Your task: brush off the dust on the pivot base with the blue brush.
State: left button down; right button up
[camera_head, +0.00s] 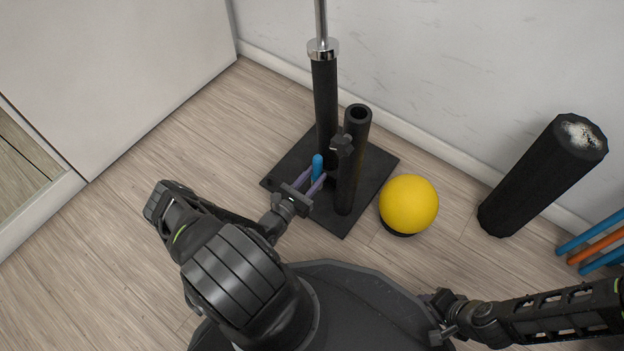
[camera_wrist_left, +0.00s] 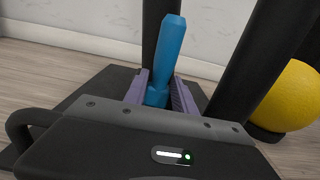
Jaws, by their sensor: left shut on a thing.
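The pivot base (camera_head: 376,172) is a square black plate on the floor with two upright black tubes, also seen in the left wrist view (camera_wrist_left: 98,92). My left gripper (camera_head: 312,181) is over the left part of the plate, beside the tubes. Its purple fingers are shut on the blue brush (camera_head: 317,163), whose handle points up in the left wrist view (camera_wrist_left: 170,50). The brush's lower end is hidden by the gripper. I cannot make out dust on the plate. My right gripper (camera_head: 440,318) is at the bottom right, away from the base; its jaws are unclear.
A yellow ball (camera_head: 408,203) sits on a dark stand close to the plate's right side. A thick black roller (camera_head: 540,178) leans farther right, with blue and orange bars (camera_head: 596,243) at the edge. A wall runs behind. Floor left of the plate (camera_head: 130,225) is clear.

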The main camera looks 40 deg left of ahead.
pick_arm(q)
jog(key=shift+f, duration=0.2)
jog(key=shift+w+a+r, duration=0.1)
jog(key=shift+w, duration=0.55)
jog(key=shift+s+r+p, duration=0.15)
jog(key=shift+s+p, duration=0.15)
jog(key=shift+s, duration=0.3)
jog(key=shift+s, duration=0.15)
jog(key=shift+s, duration=0.65)
